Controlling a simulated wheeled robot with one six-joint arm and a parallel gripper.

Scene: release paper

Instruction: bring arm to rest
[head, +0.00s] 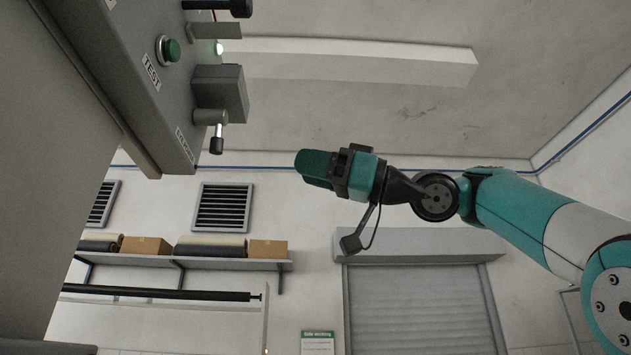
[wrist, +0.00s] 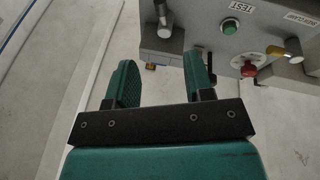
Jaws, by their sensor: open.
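My gripper (head: 312,167) is in the middle of the head view, at the end of my teal and grey arm, which comes in from the right. Its fingers point left toward the grey machine (head: 110,60) and are apart from it. In the wrist view the two teal fingers of my gripper (wrist: 160,82) stand apart with nothing between them. The machine panel (wrist: 205,25) shows beyond the fingers at the upper right there.
The machine carries a green TEST button (head: 172,50), a grey box (head: 221,93) and a lever (head: 217,132). The wrist view also shows a red knob (wrist: 249,70). A shelf (head: 185,264) with rolls and boxes is on the far wall. Open air surrounds my gripper.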

